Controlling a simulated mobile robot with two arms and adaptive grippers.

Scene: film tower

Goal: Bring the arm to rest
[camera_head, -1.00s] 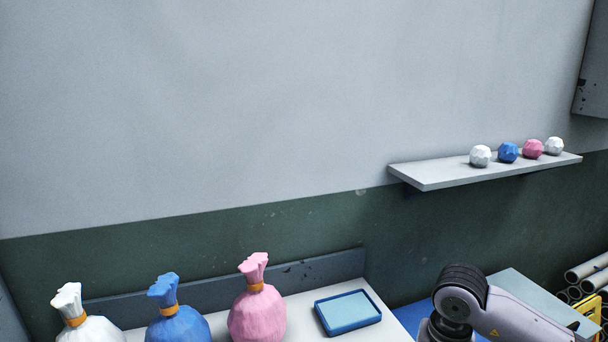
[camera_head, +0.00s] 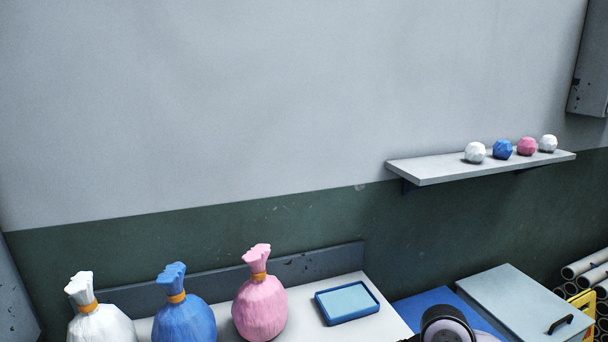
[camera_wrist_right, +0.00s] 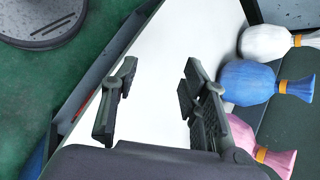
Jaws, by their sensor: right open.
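My right gripper (camera_wrist_right: 158,100) shows in the right wrist view, with its two black fingers wide apart and nothing between them. It is above the white table top (camera_wrist_right: 165,50), beside the bags. Part of my right arm (camera_head: 447,325) shows at the bottom edge of the head view; the gripper itself is out of that view. My left gripper is in neither view. A white bag (camera_head: 100,322), a blue bag (camera_head: 184,322) and a pink bag (camera_head: 260,308) stand upright in a row on the table. They also show at the right of the wrist view.
A blue-rimmed tray (camera_head: 347,302) lies on the table right of the pink bag. A wall shelf (camera_head: 440,174) holds several small faceted balls. A grey lidded box (camera_head: 525,305) stands at the right, near stacked pipes (camera_head: 587,265). The wall above the table is clear.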

